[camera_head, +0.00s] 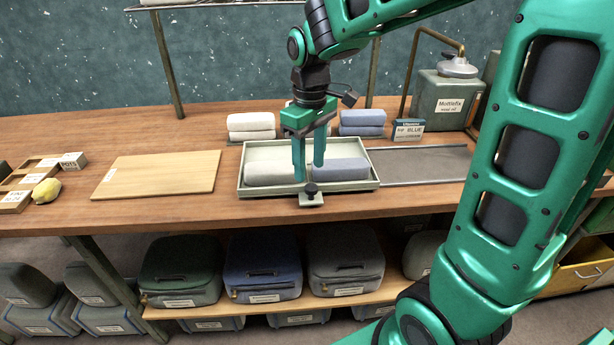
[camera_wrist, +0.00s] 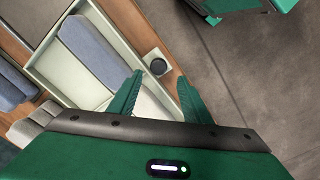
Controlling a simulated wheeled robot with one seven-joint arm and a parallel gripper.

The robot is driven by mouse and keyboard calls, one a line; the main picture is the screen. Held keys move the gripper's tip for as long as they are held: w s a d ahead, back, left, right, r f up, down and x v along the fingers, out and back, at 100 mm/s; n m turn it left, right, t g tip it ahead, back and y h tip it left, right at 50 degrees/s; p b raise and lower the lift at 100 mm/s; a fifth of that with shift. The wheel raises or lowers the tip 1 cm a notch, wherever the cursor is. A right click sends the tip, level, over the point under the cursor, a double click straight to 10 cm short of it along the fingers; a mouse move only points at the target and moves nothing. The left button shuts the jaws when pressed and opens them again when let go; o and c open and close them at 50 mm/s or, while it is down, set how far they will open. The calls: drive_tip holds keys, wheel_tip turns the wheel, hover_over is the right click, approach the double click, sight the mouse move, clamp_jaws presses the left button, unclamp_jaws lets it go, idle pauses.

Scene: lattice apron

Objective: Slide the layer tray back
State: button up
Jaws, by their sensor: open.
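The layer tray (camera_head: 243,171) is a shallow pale green-grey tray on the wooden bench. My gripper (camera_head: 310,176) points down over the tray's front middle, just behind the knob in the picture. In the wrist view its two green fingers (camera_wrist: 152,92) are apart with nothing held. Whether a finger touches the tray is unclear.
A grey runner (camera_head: 425,164) with rails extends right of the tray and looks bare. White (camera_head: 250,124) and blue (camera_head: 362,121) stacks and a label sign (camera_head: 408,130) stand behind. A wooden board (camera_head: 158,174) lies left. A green canister (camera_head: 444,100) stands at back right.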

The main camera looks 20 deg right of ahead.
wheel_tip(320, 180, up, 5)
drive_tip(key=shift+f, duration=0.1)
idle(0.6)
drive_tip(key=s+d+f+m, duration=0.3)
drive_tip(key=s+d+m, duration=0.2)
drive_tip(key=s, duration=0.6)
drive_tip(key=s+d+f+m, duration=0.3)
drive_tip(key=s+d+m, duration=0.3)
drive_tip(key=s+d, duration=0.4)
drive_tip(key=s, duration=0.2)
drive_tip(key=shift+s+d+m, duration=0.2)
drive_tip(key=shift+s+m, duration=0.1)
drive_tip(key=shift+w+f, duration=0.3)
drive_tip(key=shift+w, duration=0.3)
